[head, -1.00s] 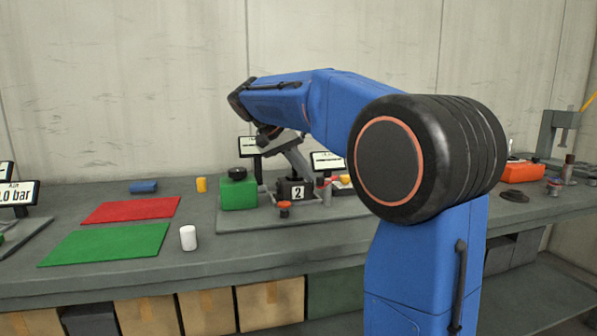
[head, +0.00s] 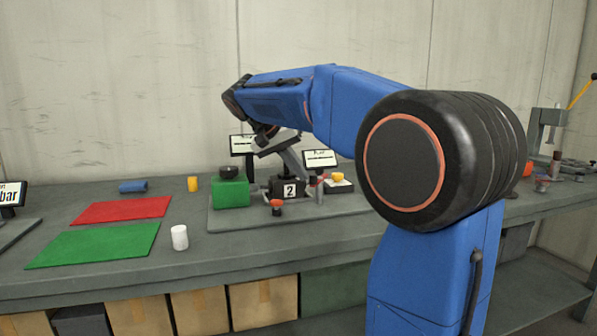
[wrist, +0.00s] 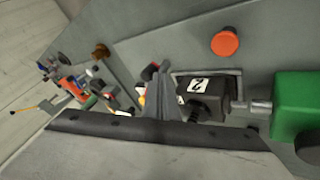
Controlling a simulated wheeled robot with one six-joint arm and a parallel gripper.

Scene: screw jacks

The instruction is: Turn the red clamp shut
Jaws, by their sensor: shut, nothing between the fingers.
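My gripper (head: 294,160) reaches down over the middle fixture in the head view, its fingers grey and close together. In the wrist view the shut fingers (wrist: 163,95) stand just left of the black block marked 2 (wrist: 205,95). The same black block (head: 289,186) sits beside a green block (head: 230,192) with a black knob. A small red-topped part (head: 316,181) stands right of the black block, partly hidden near the gripper; I cannot tell for sure that it is the red clamp. An orange-red knob (head: 277,203) stands in front; it also shows in the wrist view (wrist: 225,43).
A yellow piece (head: 338,176) lies on a white block behind the fixture. Red (head: 122,210) and green (head: 92,245) mats lie to the left, with a white cylinder (head: 180,237) beside them. A press (head: 546,118) stands far right. My arm hides part of the bench.

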